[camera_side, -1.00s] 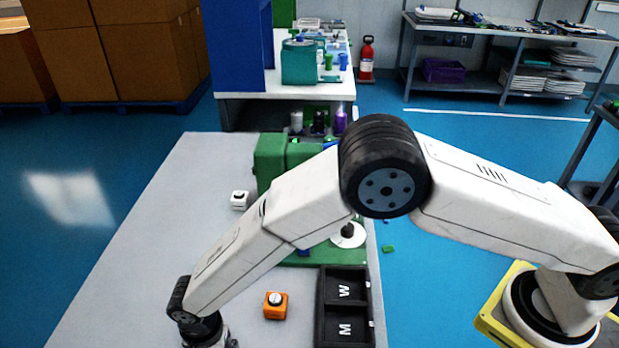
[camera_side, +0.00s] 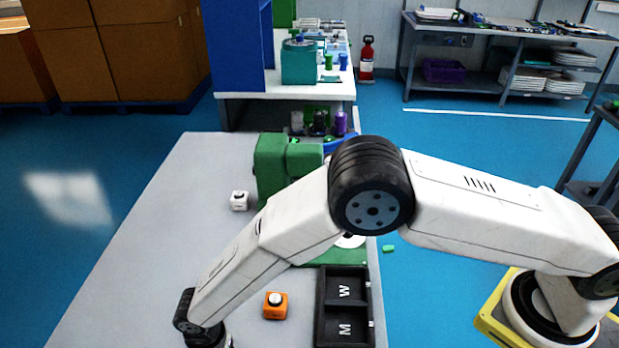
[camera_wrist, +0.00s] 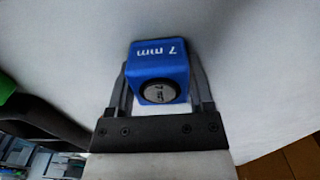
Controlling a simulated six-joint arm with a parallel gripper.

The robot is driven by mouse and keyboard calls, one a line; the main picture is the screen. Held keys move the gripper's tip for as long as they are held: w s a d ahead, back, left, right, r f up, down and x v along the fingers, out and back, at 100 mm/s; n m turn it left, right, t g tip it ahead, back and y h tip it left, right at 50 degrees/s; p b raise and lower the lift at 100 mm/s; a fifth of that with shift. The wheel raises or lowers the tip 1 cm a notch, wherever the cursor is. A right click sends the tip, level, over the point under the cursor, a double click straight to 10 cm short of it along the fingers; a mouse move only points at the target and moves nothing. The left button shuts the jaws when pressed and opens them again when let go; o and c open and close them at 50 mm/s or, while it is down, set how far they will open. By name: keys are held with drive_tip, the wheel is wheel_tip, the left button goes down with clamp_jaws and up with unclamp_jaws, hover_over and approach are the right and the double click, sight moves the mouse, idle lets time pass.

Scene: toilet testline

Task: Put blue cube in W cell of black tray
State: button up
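The blue cube (camera_wrist: 158,62) sits between the two fingers of my gripper (camera_wrist: 158,80) in the wrist view. It has white "7 mm" lettering and a round grey stud. A finger stands close on each side of it; I cannot tell whether they press on it. In the side view the gripper is at the bottom edge, mostly cut off, and the blue cube is not visible there.
An orange cube (camera_side: 276,313) stands between my gripper and the tray. A white cube (camera_side: 240,201) is farther back on the grey table (camera_side: 165,235). A green fixture (camera_side: 275,165) stands behind the tray, partly hidden by my arm. The table's left part is clear.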

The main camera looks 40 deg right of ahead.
clamp_jaws()
drive_tip(key=shift+r, duration=0.1)
drive_tip(key=shift+r, duration=0.7)
drive_tip(key=s+d+r, duration=0.8)
drive_tip(key=s+r, duration=0.3)
drive_tip(key=shift+d+r, duration=0.2)
drive_tip(key=shift+d, duration=0.15)
